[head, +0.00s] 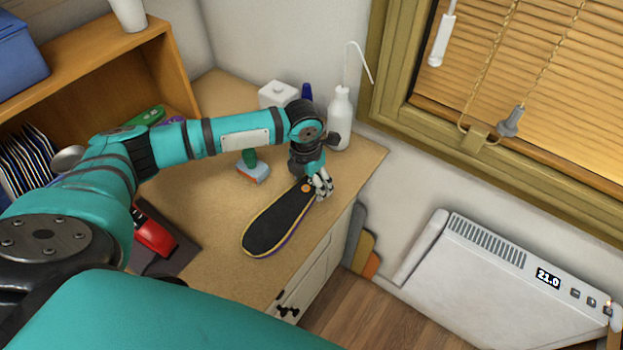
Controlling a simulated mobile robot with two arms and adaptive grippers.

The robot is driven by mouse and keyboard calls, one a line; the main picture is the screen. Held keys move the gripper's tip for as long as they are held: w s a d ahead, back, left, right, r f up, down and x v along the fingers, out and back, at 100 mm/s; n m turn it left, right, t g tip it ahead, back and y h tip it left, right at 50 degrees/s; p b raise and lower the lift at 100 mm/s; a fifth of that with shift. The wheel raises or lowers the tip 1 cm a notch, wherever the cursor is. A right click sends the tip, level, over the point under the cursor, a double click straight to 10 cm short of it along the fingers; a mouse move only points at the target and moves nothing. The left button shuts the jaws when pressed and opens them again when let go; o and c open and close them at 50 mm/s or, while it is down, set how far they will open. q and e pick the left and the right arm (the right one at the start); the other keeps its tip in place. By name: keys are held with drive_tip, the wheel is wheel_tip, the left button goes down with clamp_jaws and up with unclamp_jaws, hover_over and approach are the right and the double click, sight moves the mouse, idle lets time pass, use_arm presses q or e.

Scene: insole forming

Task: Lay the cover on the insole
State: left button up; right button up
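A black, sole-shaped piece with a yellow edge, which looks like the cover (277,222), lies near the right edge of the wooden worktop. A purple rim shows under its lower right side, which looks like the insole (291,236) beneath it. The two look roughly lined up, but I cannot tell whether they touch all along. A small orange round spot is at the cover's far end. My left gripper (322,188) points down at that far end, beside the spot. Its fingers are small and partly overlapped, so their grip is unclear. My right gripper is out of view.
On the worktop (215,255), a white squeeze bottle (341,118), a white box (277,95) and a green-handled brush (253,168) stand behind the cover. A red tool (153,234) lies on a dark mat at left. A wooden shelf (90,55) is at upper left.

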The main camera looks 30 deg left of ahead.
use_arm(q)
drive_tip(key=shift+o, duration=1.1)
drive_tip(key=shift+a, duration=0.1)
wheel_tip(320, 180, up, 12)
drive_tip(key=s, duration=0.1)
drive_tip(key=shift+a, duration=0.2)
